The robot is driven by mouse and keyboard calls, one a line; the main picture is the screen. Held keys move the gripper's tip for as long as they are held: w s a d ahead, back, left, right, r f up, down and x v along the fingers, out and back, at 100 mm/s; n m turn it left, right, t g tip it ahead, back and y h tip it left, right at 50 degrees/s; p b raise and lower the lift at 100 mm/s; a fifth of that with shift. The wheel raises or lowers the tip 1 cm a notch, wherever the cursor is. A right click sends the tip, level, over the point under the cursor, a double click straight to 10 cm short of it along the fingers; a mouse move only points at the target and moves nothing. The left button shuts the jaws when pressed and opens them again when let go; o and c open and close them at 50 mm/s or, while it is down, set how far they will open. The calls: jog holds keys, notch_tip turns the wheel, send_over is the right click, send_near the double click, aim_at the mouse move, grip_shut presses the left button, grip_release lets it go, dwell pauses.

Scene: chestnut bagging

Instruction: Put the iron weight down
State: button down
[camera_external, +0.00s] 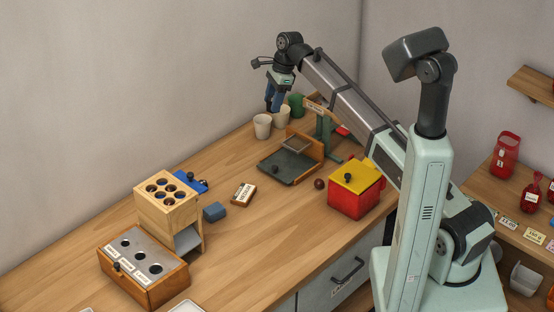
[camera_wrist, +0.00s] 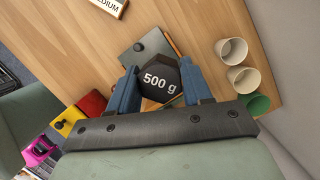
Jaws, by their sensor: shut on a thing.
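My gripper (camera_external: 273,101) is raised above the far end of the counter, over the cups and the scale area. In the wrist view my gripper (camera_wrist: 160,90) is shut on the iron weight (camera_wrist: 158,80), a black piece marked 500 g, held between the two blue fingers. In the external view the weight cannot be made out between the fingers. A dark flat tray with a knob (camera_external: 290,166) lies on the counter below and to the right of the gripper; it shows partly behind the weight in the wrist view (camera_wrist: 140,52).
Two cream cups (camera_external: 262,127) and a green cup (camera_external: 296,104) stand near the wall. A red box with a yellow lid (camera_external: 352,196) stands right of the tray. A wooden block with holes (camera_external: 167,198) and a labelled box (camera_external: 143,271) stand at left. The middle counter is mostly clear.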

jog(key=s+a+n, duration=0.2)
jog(key=s+a, duration=0.2)
jog(key=a, duration=1.1)
jog(key=shift+g, duration=0.3)
jog(key=shift+d+f, duration=0.15)
jog(key=shift+f, duration=10.5)
jog(key=shift+f, duration=0.1)
jog(key=shift+c, duration=2.4)
grip_release()
jog(key=v, duration=1.2)
